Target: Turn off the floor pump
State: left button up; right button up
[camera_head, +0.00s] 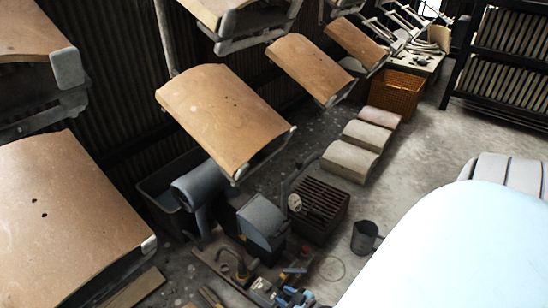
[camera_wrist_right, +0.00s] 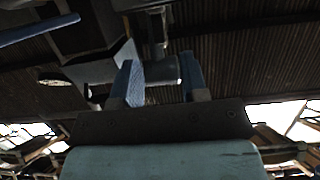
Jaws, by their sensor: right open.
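Low floor equipment stands at the lower middle of the head view: a blue-grey slanted housing (camera_head: 262,222), a round pale dial (camera_head: 295,203) and a bent pipe (camera_head: 232,262) on a base. I cannot tell for sure which part is the floor pump, and no switch is clear. My right gripper (camera_head: 285,291) seems to be the small blue and grey parts at the bottom edge, in front of the housing. In the right wrist view my right gripper (camera_wrist_right: 161,78) has its two blue fingers apart. My left gripper is not visible.
Brown curved panels (camera_head: 222,115) hang from a conveyor above the floor equipment. A grey bin (camera_head: 160,205) is at left. Open concrete floor (camera_head: 420,150) lies at right.

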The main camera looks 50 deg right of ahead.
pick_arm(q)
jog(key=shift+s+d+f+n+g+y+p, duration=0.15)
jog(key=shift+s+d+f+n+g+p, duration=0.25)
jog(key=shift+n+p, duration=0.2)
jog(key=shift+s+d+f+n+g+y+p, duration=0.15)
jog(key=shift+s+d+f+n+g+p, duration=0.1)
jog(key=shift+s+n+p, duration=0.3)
pick_arm(e)
jog(key=v, duration=0.7)
jog(key=shift+s, duration=0.2)
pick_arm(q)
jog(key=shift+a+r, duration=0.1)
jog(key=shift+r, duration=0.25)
pick_arm(e)
jog(key=shift+d, duration=0.1)
